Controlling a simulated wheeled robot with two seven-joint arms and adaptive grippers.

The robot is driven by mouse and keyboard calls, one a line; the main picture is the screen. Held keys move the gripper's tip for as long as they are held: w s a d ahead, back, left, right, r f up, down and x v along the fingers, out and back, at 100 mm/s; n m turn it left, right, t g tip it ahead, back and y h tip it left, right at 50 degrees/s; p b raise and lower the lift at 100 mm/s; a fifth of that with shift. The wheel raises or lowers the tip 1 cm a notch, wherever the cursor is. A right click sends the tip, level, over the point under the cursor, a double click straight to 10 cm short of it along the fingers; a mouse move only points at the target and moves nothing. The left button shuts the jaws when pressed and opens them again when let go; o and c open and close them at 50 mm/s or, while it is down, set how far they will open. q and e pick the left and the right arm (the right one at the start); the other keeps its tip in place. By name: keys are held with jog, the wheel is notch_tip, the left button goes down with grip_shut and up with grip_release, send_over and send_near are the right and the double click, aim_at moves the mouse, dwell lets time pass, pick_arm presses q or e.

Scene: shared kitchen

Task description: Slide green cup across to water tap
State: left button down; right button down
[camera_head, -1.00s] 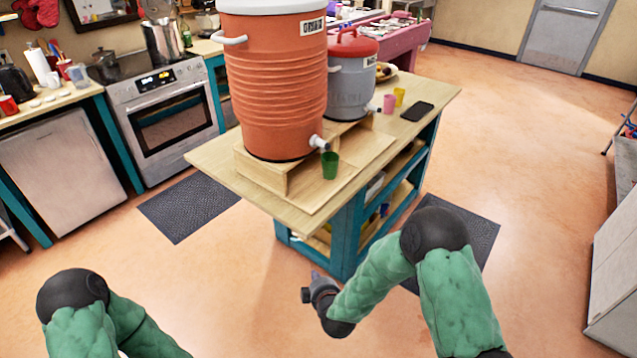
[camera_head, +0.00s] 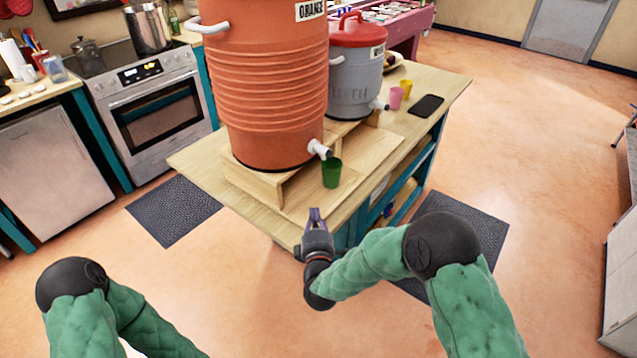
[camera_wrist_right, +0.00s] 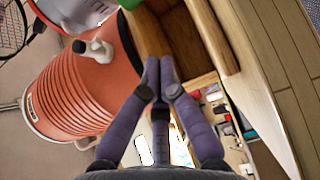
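The green cup (camera_head: 331,173) stands upright on the wooden table (camera_head: 285,228), just below and right of the white tap (camera_head: 320,149) of the orange cooler (camera_head: 268,90). A grey cooler with a red lid (camera_head: 355,85) stands behind it, with its own white tap (camera_head: 379,104) further right. My right gripper (camera_head: 314,212) is at the table's near edge, in front of and apart from the cup. Its fingertips look together and empty in the right wrist view (camera_wrist_right: 159,62), where only a sliver of the green cup (camera_wrist_right: 129,4) shows. My left gripper is out of view.
A pink cup (camera_head: 396,98), a yellow cup (camera_head: 406,87) and a black phone (camera_head: 427,106) are at the table's right. A raised wooden stand (camera_head: 262,181) holds the coolers. The tabletop between the green cup and the phone is mostly clear.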

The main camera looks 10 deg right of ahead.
aim_at(330, 178)
jog(key=shift+w+d+f, duration=0.1)
jog(key=shift+w, duration=0.8)
jog(key=w+b, duration=0.1)
jog(key=w, duration=0.2)
jog(key=w+d+b, duration=0.1)
jog(key=w, duration=0.3)
jog(key=shift+w+d+b, duration=0.2)
jog(key=shift+w+b, duration=0.05)
jog(key=shift+b, duration=0.15)
jog(key=w+d, duration=0.1)
jog(key=w+d+b, duration=0.1)
jog(key=shift+d, duration=0.35)
jog(key=shift+w+d, duration=0.3)
jog(key=shift+d, duration=0.05)
